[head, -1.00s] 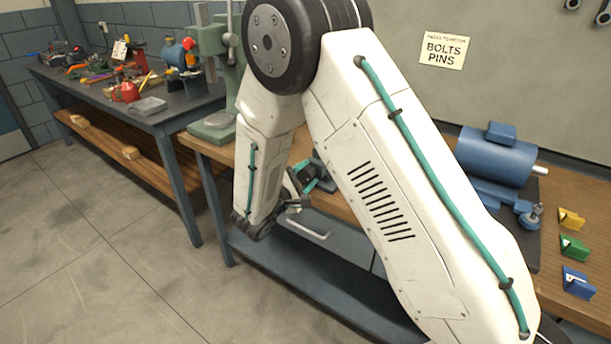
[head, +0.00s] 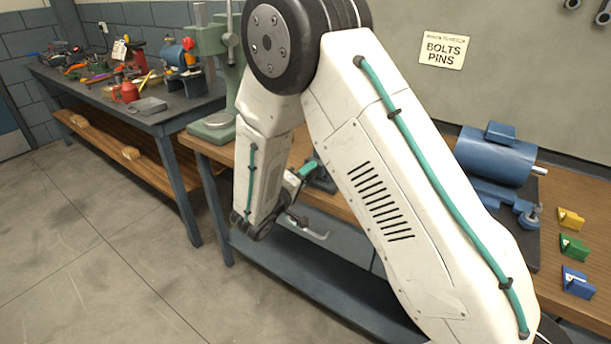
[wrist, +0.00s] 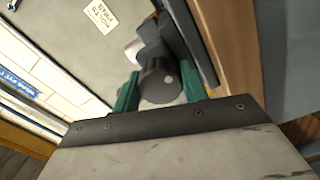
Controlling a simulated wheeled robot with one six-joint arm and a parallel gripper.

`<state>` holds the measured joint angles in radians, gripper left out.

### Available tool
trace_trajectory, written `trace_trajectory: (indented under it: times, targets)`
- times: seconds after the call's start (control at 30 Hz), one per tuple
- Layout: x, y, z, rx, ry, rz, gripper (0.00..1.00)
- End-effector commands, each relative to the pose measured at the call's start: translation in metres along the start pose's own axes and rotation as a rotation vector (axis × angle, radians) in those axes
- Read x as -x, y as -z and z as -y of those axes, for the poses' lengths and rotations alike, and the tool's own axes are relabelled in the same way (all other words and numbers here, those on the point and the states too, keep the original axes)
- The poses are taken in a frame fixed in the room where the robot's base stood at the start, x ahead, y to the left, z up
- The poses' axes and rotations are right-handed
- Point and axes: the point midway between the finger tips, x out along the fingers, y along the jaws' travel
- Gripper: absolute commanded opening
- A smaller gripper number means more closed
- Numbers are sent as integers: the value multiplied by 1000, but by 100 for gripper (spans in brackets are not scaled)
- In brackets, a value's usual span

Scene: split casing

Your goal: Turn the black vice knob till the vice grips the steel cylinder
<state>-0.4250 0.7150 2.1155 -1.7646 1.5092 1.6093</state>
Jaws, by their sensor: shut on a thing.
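The black vice knob (wrist: 160,82) shows in the wrist view, straight ahead of my gripper. My gripper (wrist: 160,88) has its two green fingers on either side of the knob and is shut on it. Behind the knob is the dark body of the vice (wrist: 178,36). A pale, shiny round piece (wrist: 134,50) shows beside it, perhaps the steel cylinder; I cannot tell whether the vice touches it. In the head view my arm hides most of the vice, and the green part of my gripper (head: 307,169) shows at the bench's front edge.
The wooden bench top (head: 215,153) carries a green drill press (head: 213,125) at left and a blue motor (head: 497,155) at right. Yellow, green and blue clamp-like pieces (head: 574,247) lie at far right. A second bench (head: 150,120) holds many tools. The floor at left is clear.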

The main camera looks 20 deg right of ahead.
Motion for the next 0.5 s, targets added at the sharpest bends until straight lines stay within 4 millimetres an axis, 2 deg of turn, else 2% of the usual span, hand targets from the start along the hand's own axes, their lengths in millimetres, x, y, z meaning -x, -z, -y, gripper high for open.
trace_trajectory:
  times: [0.2, 0.5]
  targets:
    - [0, 0, 1, -99, 1, 0, 20]
    - [0, 0, 1, -152, 1, 0, 20]
